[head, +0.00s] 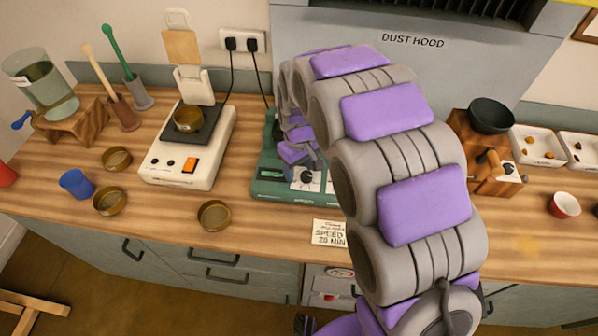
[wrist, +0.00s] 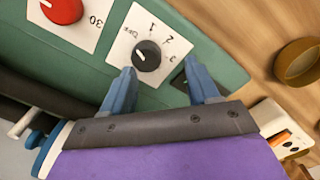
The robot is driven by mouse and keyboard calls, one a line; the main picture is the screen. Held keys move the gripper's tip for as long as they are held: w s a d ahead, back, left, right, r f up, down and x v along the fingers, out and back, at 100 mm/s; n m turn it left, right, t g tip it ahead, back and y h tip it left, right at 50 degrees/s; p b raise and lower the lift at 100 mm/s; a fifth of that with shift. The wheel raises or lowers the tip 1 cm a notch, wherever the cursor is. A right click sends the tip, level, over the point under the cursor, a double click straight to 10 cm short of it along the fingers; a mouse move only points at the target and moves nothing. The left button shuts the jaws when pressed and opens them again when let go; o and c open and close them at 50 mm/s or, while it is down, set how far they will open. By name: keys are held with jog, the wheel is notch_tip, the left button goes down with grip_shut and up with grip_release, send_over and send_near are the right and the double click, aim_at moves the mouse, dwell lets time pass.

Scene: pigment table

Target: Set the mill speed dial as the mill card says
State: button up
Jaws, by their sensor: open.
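The green mill (head: 268,187) stands at the middle of the bench, partly hidden behind my arm. Its black speed dial (head: 306,177) sits on a white plate on the front. In the wrist view the dial (wrist: 147,55) has a white mark on its left side; the plate carries the figures 1, 2 and 3. My gripper (wrist: 159,66) is open, with one blue finger on each side of the dial; contact cannot be told. The gripper (head: 297,153) also shows small over the mill. The mill card (head: 328,232) lies at the bench's front edge; "SPEED" and "20 MIN" are readable, the top line is not.
A red knob (wrist: 62,10) with a "30" mark is beside the dial plate. A white hotplate (head: 185,165) with a brass bowl stands left of the mill. Loose brass bowls, including one nearby (head: 214,215), and a blue cup (head: 76,184) are further left.

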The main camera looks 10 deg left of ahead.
aim_at(312, 175)
jog(key=shift+d+f, duration=0.35)
jog(key=shift+d, duration=0.1)
jog(key=d, duration=0.2)
jog(key=shift+d, duration=0.3)
jog(key=shift+a+f, duration=0.25)
jog(key=shift+a, duration=1)
jog(key=c, duration=0.3)
jog(key=shift+a, duration=0.1)
jog(key=shift+c, duration=1)
jog(key=shift+w+d, duration=0.1)
jog(key=shift+d, duration=0.45)
jog(key=shift+c, duration=1.4)
jog(key=shift+d+r, duration=0.15)
jog(key=shift+c, duration=1.3)
